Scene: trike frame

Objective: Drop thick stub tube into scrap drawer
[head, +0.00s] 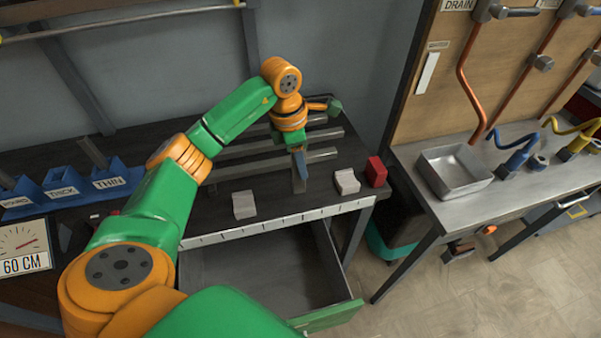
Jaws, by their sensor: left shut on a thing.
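My left gripper (298,163) points down over the dark workbench, behind the open drawer. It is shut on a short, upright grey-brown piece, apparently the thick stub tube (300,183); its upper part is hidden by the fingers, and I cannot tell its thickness. The scrap drawer (328,316) is pulled out below the bench front, with a green front edge. Its visible inside is dark and bare; my arm hides its left part. My right gripper is not in view.
Grey bars (235,171) lie along the bench behind the gripper. Pale blocks (244,204) (346,181) and a red block (376,171) stand near the front edge. Blue holders (62,187) are left. A metal basin (454,171) sits on the right-hand bench.

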